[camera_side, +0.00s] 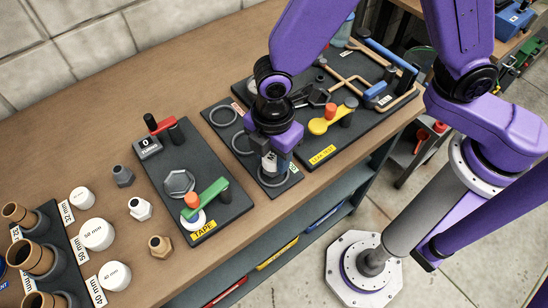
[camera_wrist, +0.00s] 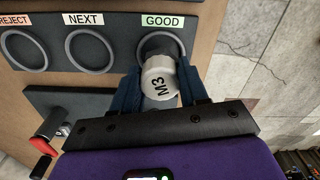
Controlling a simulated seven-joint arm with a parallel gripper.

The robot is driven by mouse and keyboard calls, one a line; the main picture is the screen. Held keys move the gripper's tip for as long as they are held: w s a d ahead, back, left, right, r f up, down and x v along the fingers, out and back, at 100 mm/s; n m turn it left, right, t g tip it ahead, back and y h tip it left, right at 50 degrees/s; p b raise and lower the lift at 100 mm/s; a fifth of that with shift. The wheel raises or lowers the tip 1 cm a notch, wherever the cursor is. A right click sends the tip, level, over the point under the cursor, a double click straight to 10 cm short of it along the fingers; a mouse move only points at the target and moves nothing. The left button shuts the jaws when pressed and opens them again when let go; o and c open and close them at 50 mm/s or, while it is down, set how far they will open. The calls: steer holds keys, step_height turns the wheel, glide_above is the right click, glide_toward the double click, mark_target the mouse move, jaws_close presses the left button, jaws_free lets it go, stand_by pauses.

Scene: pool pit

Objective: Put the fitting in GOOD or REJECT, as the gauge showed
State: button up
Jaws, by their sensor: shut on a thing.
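My gripper (camera_wrist: 158,85) is shut on a pale fitting (camera_wrist: 160,77) marked M3. The fitting is at the GOOD ring (camera_wrist: 183,47), on the dark board, and covers part of that ring. I cannot tell whether it touches the board. The NEXT ring (camera_wrist: 88,65) and the REJECT ring (camera_wrist: 42,62) are empty. In the side view the fitting (camera_side: 269,163) shows between the jaws at the near end of the ring board (camera_side: 214,114). Any gauge reading cannot be made out.
Left of the ring board is the TAPE board (camera_side: 222,222) with a green lever (camera_side: 206,199) and a red lever (camera_side: 160,127). Right of it is a board with a yellow lever (camera_side: 325,124) and copper pipes. Several loose fittings and white caps (camera_side: 97,234) stand at left.

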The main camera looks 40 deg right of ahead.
steer(key=shift+f, duration=1.05)
steer(key=shift+f, duration=0.15)
steer(key=o, duration=1.1)
step_height(320, 180, up, 12)
steer(key=shift+r, duration=0.15)
steer(key=s+d+r+m, duration=0.1)
steer(key=s+d, duration=0.3)
steer(key=d, duration=0.4)
steer(key=s+d+r+m, duration=0.1)
steer(key=s+d+m, duration=0.3)
steer(key=d, duration=0.5)
steer(key=s+d+r+m, duration=0.1)
steer(key=s+d+m, duration=0.2)
steer(key=d, duration=0.5)
steer(key=shift+s+d+r, duration=0.15)
steer(key=shift+s+d, duration=0.25)
